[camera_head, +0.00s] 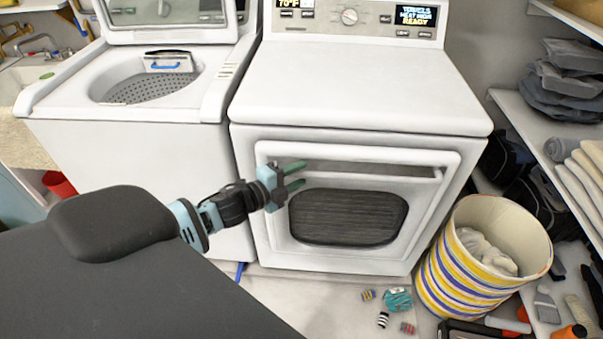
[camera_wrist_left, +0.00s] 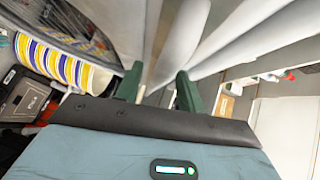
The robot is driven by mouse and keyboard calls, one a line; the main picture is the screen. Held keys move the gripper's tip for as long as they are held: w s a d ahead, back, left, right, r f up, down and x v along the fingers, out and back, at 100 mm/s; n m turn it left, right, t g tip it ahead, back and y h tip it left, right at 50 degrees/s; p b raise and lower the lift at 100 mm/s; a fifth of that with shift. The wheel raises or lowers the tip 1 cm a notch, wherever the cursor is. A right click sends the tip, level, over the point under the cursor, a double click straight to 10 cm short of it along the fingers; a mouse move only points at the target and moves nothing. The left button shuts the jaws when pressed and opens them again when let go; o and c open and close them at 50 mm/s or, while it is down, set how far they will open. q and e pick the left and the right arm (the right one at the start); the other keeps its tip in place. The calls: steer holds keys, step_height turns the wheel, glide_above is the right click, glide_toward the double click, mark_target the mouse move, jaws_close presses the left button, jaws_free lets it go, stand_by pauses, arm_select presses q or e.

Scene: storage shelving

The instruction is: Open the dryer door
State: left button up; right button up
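The white dryer (camera_head: 360,90) stands in the middle of the head view. Its front door (camera_head: 270,220) is shut, with a dark oval window (camera_head: 345,217) and a recessed handle strip (camera_head: 400,170) along the top. My left gripper (camera_head: 298,175) is in front of the door's upper left part, its green fingers apart and pointing right. In the left wrist view, my gripper (camera_wrist_left: 158,88) has a gap between its fingers, with white bar-like surfaces just beyond. I cannot tell whether a finger touches the door. My right gripper is not in view.
A white washer (camera_head: 130,140) with its lid up stands left of the dryer. A striped basket (camera_head: 440,270) with cloth in it stands at the dryer's right front. Small items, including a teal one (camera_head: 398,300), lie on the floor. Shelves (camera_head: 545,130) line the right side.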

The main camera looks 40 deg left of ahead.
arm_select(q)
steer(key=shift+x, duration=0.9)
steer(key=shift+c, duration=0.5)
jaws_close()
